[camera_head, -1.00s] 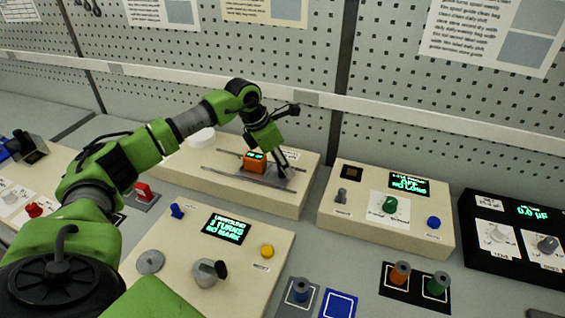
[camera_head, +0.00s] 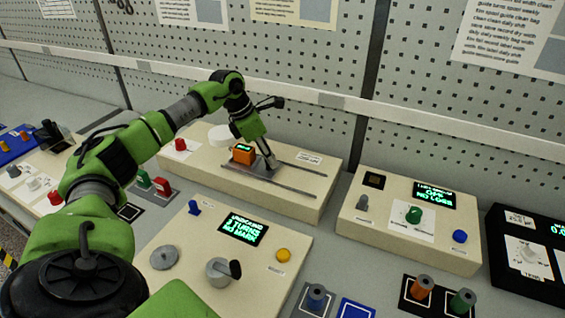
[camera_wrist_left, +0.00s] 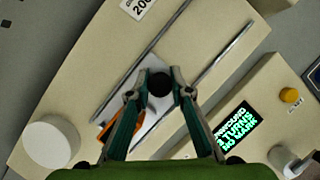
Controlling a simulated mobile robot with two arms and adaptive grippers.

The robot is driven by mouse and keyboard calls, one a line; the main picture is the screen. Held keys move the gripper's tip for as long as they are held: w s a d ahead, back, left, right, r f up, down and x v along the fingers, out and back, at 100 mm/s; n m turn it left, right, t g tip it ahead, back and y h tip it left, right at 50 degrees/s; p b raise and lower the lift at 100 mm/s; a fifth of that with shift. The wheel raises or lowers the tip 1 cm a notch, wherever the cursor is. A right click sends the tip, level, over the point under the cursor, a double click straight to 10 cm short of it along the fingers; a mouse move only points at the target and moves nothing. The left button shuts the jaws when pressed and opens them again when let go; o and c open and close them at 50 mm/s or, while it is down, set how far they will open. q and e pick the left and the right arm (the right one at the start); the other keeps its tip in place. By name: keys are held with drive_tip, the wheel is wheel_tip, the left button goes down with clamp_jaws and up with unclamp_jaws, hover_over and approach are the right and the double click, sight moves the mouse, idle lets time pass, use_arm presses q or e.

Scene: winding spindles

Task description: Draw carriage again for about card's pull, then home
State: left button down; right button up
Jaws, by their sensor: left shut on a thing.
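The carriage is a pale plate (camera_wrist_left: 147,112) with an orange block (camera_head: 244,154) bearing a small green display. It sits between two thin metal rails (camera_head: 275,184) on a long cream box (camera_head: 290,205), toward the rails' left end. My left gripper (camera_head: 270,164) is at the carriage's right part, fingers pointing down. In the wrist view the left gripper (camera_wrist_left: 159,91) is shut on the carriage's dark round knob (camera_wrist_left: 159,84). The block's underside is partly hidden by a finger there. My right gripper is out of view.
A white disc (camera_head: 221,136) and a red button (camera_head: 181,146) are at the box's left. A winding unit (camera_head: 285,238) with a display reading turns and a crank (camera_head: 222,271) stands in front. Another cream unit (camera_head: 455,255) stands right. Colored spools (camera_head: 422,287) are at the front right.

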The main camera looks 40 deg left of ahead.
use_arm(q)
drive_tip(key=shift+a+r, duration=0.15)
drive_tip(key=shift+a, duration=0.05)
drive_tip(key=c, duration=1.9)
unclamp_jaws()
drive_tip(key=shift+o, duration=0.6)
drive_tip(key=shift+a, duration=0.1)
drive_tip(key=shift+s, duration=0.1)
drive_tip(key=v, duration=1.2)
